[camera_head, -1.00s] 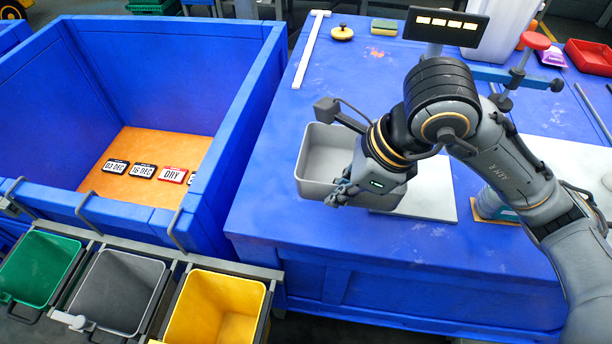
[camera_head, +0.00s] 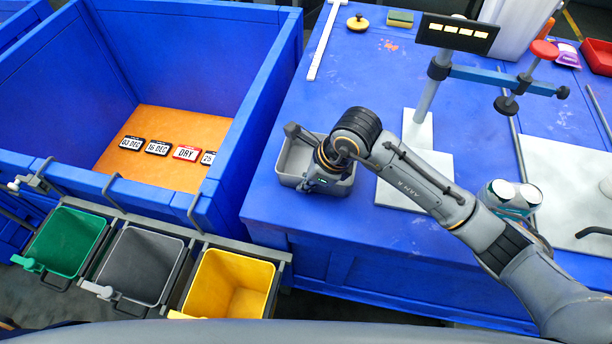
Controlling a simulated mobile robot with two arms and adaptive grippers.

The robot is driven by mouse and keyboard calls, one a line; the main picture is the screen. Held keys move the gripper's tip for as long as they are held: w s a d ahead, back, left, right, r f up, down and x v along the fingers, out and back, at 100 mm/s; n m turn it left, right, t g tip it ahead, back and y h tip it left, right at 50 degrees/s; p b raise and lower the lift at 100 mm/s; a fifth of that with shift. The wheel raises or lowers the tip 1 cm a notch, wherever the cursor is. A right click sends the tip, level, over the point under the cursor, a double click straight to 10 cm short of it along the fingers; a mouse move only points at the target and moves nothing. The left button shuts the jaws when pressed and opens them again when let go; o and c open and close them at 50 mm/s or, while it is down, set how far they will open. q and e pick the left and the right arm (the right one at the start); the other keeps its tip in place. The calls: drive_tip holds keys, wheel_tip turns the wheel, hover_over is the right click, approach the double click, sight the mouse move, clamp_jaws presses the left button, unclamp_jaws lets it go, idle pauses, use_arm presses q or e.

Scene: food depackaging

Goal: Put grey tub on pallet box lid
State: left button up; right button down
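The grey tub (camera_head: 288,160) is an open rectangular container at the left side of the blue pallet box lid (camera_head: 345,95). It is upright and at, or very close to, the lid's surface; I cannot tell if it bears fully on it. My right gripper (camera_head: 314,188) reaches over the tub from the right and is at its near wall, seemingly shut on the rim. The arm and gripper hide part of the tub's inside and right side. My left gripper is not in view.
An open blue box (camera_head: 232,150) with date cards stands left. Green (camera_head: 65,242), grey (camera_head: 138,265) and yellow (camera_head: 230,283) bins hang in front. A stand with a lamp panel (camera_head: 456,35) and cans (camera_head: 512,195) are right of the tub. The lid behind the tub is mostly clear.

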drive_tip(key=c, duration=2)
unclamp_jaws()
drive_tip(key=shift+f, duration=0.2)
drive_tip(key=shift+c, duration=0.2)
drive_tip(key=o, duration=0.5)
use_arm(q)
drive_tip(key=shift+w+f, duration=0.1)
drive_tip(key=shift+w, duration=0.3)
use_arm(e)
drive_tip(key=shift+r, duration=0.1)
